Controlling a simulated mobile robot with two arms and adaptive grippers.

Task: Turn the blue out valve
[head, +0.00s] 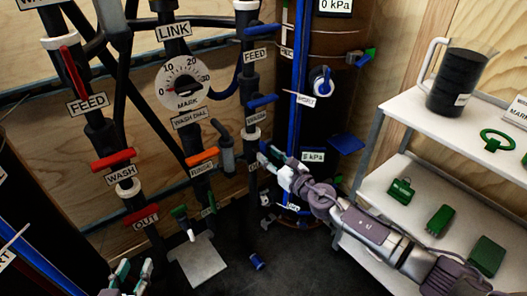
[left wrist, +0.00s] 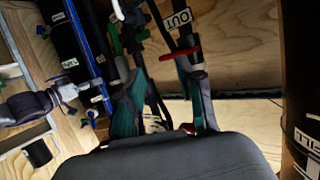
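The blue pipe column carries a blue FEED handle (head: 262,30) and a blue handle (head: 262,101) above a WASH label (head: 253,134). Lower on that column, a small label (head: 252,168) is too small to read, and my right gripper (head: 270,157) is beside it. I cannot make out a blue out handle there; the gripper may hide it. Whether its fingers are open or shut is unclear. My left gripper (head: 128,275) is low at the left, below the red OUT valve (head: 140,215). In the left wrist view its teal fingers (left wrist: 165,115) are apart, with nothing seen between them.
A white shelf (head: 385,200) with green parts and a dark jug (head: 460,80) stands at the right. A dark tank (head: 330,110) with a blue pipe stands behind my right gripper. Red, orange and green handles are at the left. A blue piece (head: 257,262) is near the dark floor.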

